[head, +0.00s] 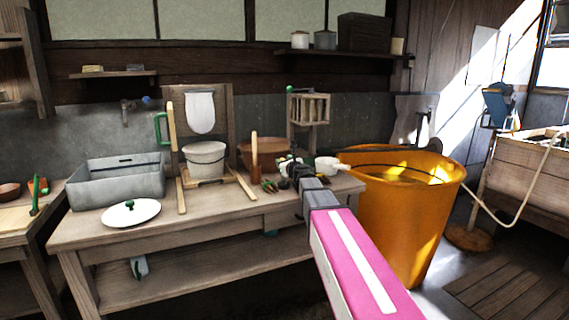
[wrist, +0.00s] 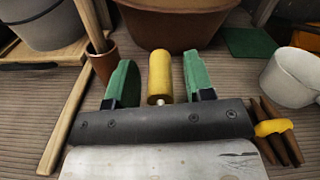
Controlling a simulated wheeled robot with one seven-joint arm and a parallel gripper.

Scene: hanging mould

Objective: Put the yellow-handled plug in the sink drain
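A yellow handle (wrist: 160,76), which looks like that of the plug, lies between my gripper's green fingers in the wrist view. My gripper (wrist: 162,82) is open, with a visible gap on each side of the handle. The plug's lower end is hidden or too small to make out. In the head view my gripper (head: 285,172) is over the right part of the workbench, and the plug cannot be made out there. The grey sink basin (head: 118,190) stands at the left of the workbench; its drain is hidden behind the front wall.
A brown tub (wrist: 180,10) stands just behind the handle. A brown cup (wrist: 104,64) with sticks is at left, a white cup (wrist: 292,76) at right. A white bucket (head: 204,160) on a wooden stand is between sink and gripper. A white lid (head: 131,213) lies before the sink.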

